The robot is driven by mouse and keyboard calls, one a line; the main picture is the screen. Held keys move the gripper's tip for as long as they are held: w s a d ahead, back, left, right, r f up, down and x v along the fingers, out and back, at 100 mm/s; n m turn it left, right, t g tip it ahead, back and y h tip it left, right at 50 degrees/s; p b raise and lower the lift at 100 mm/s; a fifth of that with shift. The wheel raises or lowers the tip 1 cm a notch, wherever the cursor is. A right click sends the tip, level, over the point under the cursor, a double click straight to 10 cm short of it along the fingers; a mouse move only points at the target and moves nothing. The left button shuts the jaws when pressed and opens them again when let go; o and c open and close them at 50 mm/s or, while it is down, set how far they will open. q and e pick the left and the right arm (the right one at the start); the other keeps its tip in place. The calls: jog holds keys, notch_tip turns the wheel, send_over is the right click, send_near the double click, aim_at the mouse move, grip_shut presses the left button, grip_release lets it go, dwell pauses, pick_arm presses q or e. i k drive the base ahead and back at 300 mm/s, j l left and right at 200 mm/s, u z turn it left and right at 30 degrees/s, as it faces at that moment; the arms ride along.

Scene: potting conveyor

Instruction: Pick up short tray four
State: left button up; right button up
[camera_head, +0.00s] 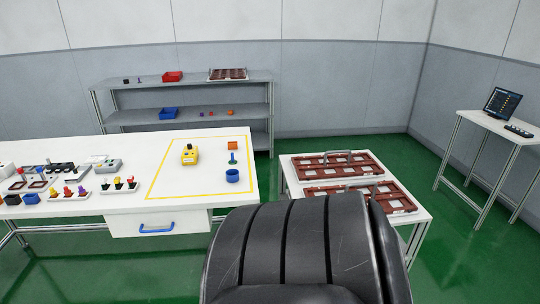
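Two reddish-brown trays with pale square pieces in them lie on a small white table right of centre. The back tray (311,171) has a grey handle standing over it. The front tray (408,194) is partly hidden behind a dark ribbed part in the foreground. A third brown tray (228,74) lies on top of the back shelf. No number is readable, so I cannot tell which tray is short tray four. Neither of my grippers is in view.
A long white table (130,201) at left carries a yellow device (190,154), a blue cup (232,176), an orange block (232,146) and several small tools. A side table with a laptop (502,102) stands at right. Green floor (390,150) lies open between the tables.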

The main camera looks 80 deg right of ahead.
aim_at(393, 201)
jog(key=z, duration=1.5)
jog(key=i, duration=0.05)
